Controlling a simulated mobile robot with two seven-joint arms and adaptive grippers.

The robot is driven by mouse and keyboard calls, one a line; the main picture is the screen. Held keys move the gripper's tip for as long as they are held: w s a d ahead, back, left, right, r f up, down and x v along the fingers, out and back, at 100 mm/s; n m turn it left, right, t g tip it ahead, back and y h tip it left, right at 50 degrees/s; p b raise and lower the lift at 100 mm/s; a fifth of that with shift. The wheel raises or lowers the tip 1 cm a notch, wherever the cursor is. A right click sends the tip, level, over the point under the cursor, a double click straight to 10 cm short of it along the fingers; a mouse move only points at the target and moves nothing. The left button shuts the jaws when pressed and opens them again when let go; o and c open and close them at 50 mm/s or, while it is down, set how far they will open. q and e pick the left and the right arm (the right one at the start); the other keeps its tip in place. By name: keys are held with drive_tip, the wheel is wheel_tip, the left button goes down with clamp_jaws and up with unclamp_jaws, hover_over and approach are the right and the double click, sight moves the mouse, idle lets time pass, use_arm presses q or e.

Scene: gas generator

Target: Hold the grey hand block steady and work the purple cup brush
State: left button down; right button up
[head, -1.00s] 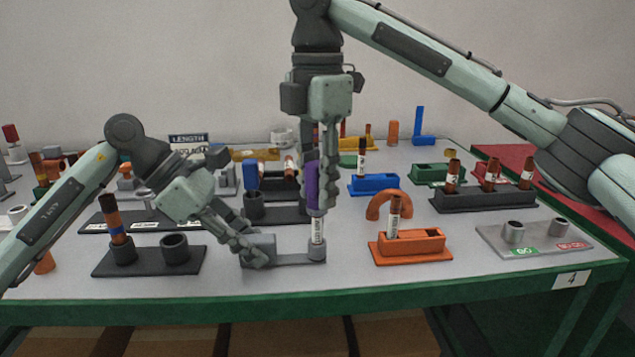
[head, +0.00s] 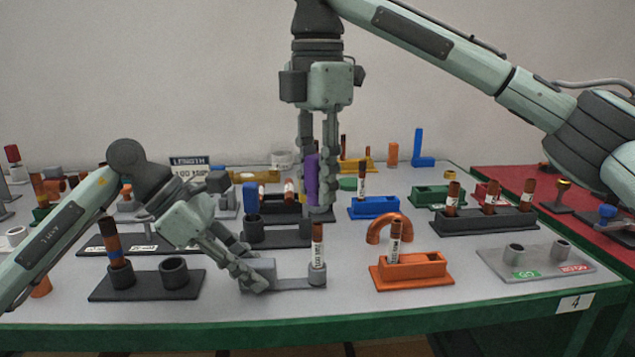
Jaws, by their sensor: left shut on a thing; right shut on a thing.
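The grey hand block (head: 300,283) lies near the table's front edge, with a raised grip at its left and a round socket at its right. A copper tube (head: 317,243) with a white label stands upright in that socket. My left gripper (head: 252,279) is shut on the raised grip of the hand block. The purple cup brush (head: 311,178) is upright in my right gripper (head: 318,196), which is shut on it. The brush and fingers appear above the tube's top, with a small gap in the head view. The fingers hide part of the brush.
An orange holder (head: 410,270) with a labelled tube and a copper bend (head: 389,227) stand close on the right. A dark two-cup stand (head: 147,284) is at left. A grey go/no-go plate (head: 535,262) lies at front right. Racks and blocks crowd behind.

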use_arm(q)
drive_tip(key=c, duration=1.2)
unclamp_jaws()
